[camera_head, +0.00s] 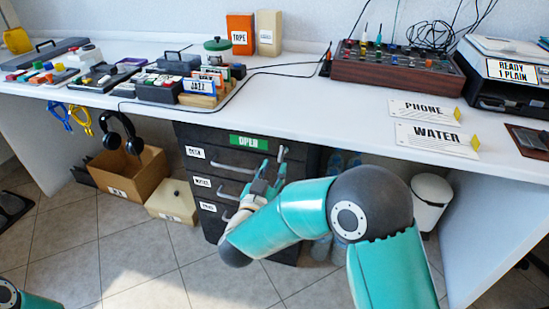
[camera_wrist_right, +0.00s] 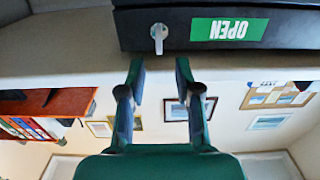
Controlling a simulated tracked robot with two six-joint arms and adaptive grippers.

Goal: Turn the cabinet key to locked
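The dark drawer cabinet (camera_head: 222,150) stands under the desk, with a green OPEN label (camera_head: 249,142) on its top front. The label appears upside down in the right wrist view (camera_wrist_right: 229,29). A silver key (camera_wrist_right: 159,36) sticks out of the cabinet front beside the label; its bow lies along the picture's vertical. In the head view the key (camera_head: 283,151) is small, right of the label. My right gripper (camera_wrist_right: 159,65) is open and empty. Its fingertips are just short of the key, one toward each side, apparently not touching it. My left gripper is not in view.
Drawers with handles and white labels lie below the lock. A cardboard box (camera_head: 125,170) and a cream box (camera_head: 171,203) stand left of the cabinet, a white bin (camera_head: 430,200) to the right. The white desktop (camera_head: 310,110) overhangs the cabinet.

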